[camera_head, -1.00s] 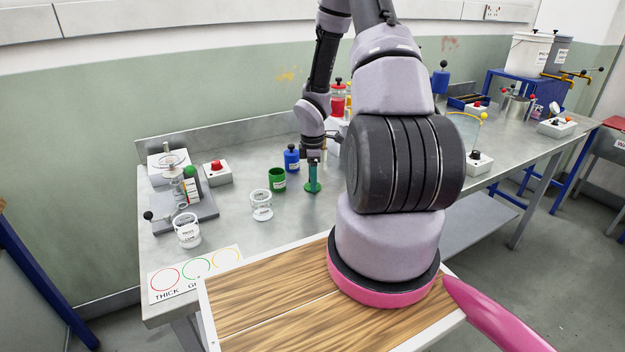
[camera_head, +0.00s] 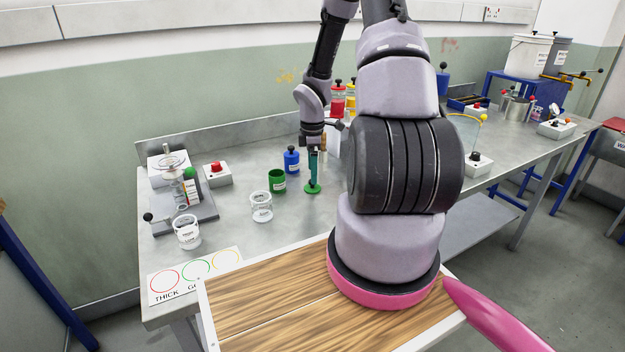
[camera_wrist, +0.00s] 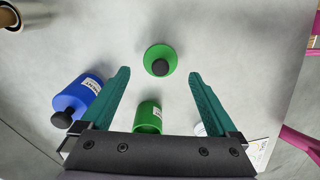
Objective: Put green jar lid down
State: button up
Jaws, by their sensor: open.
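The green jar lid (camera_head: 312,188) lies on the grey metal table, right of the open green jar (camera_head: 277,181). In the wrist view the lid (camera_wrist: 160,60) shows as a green disc with a dark knob on top, knob up. My gripper (camera_wrist: 158,80) is open, its two teal fingers apart, with the lid between and just beyond the fingertips, touching neither. In the head view my gripper (camera_head: 314,176) is right above the lid. The green jar (camera_wrist: 148,117) also shows in the wrist view, partly hidden by the gripper's body.
A blue jar with a black knob (camera_head: 291,160) stands close to the gripper's left finger in the wrist view (camera_wrist: 78,97). A card with coloured circles (camera_head: 193,277) lies at the front left. Table right of the lid is clear.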

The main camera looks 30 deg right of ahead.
jog(key=s+a+r+m+t+h, duration=0.1)
jog(key=s+a+r+m+t, duration=0.3)
jog(key=r, duration=1)
jog(key=s+a+r+m+g, duration=0.1)
jog(key=s+a+r+m, duration=0.3)
jog(key=r, duration=1)
jog(key=s+a+r+m+t+y, duration=0.1)
jog(key=s+a+r+m+t, duration=0.1)
jog(key=s+r+m, duration=0.3)
jog(key=s+a+r+m+t+y, duration=0.2)
jog(key=s+a+r+m, duration=0.1)
jog(key=s+r+m, duration=0.2)
jog(key=shift+s+a+r, duration=0.25)
jog(key=shift+s+r, duration=0.6)
jog(key=shift+r, duration=0.05)
